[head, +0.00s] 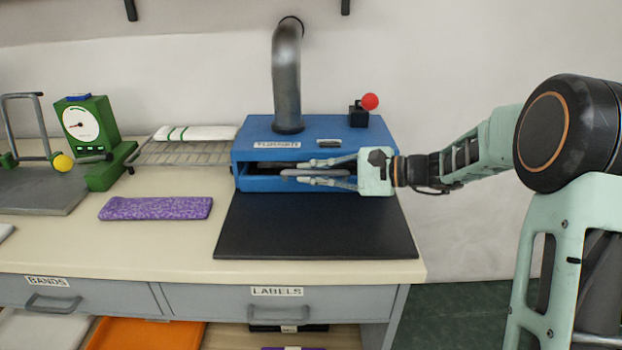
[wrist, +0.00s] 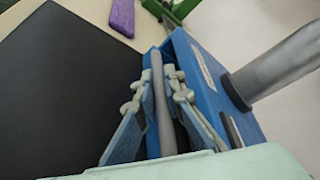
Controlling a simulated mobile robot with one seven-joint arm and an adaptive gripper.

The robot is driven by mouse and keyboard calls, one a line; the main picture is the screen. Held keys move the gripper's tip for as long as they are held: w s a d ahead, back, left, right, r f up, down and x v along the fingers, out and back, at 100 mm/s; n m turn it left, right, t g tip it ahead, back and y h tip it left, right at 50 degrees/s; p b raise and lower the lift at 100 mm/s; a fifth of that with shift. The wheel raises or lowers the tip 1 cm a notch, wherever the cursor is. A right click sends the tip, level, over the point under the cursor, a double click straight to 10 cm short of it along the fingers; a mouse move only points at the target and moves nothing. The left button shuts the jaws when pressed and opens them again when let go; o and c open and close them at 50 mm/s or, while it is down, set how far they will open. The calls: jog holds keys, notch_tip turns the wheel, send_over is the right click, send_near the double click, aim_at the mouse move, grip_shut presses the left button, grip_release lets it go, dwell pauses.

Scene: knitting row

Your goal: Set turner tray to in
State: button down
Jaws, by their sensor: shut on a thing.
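The turner (head: 342,133) is a blue box with a "TURNER" label and a metal pipe rising from its top. It stands at the back of the bench. Its tray front, with a grey bar handle (wrist: 160,105), is at the lower front of the box. My gripper (head: 283,174) reaches in from the right across the front of the turner. In the wrist view its two fingers lie on either side of the grey bar, and it is shut on it. The fingers hide part of the tray front, so I cannot tell how far the tray stands out.
A black mat (head: 315,228) lies before the turner. A purple folded cloth (head: 155,208) lies left of it. A wire rack (head: 190,153) with a white folded cloth (head: 195,133) and a green dial device (head: 88,130) stand further left. A red-knobbed lever (head: 369,102) rises on the turner's right.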

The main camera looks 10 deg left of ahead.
jog(key=shift+w+r, duration=0.1)
jog(key=shift+w, duration=0.45)
jog(key=c, duration=2)
grip_release()
jog(key=shift+a, duration=0.1)
jog(key=v, duration=1.2)
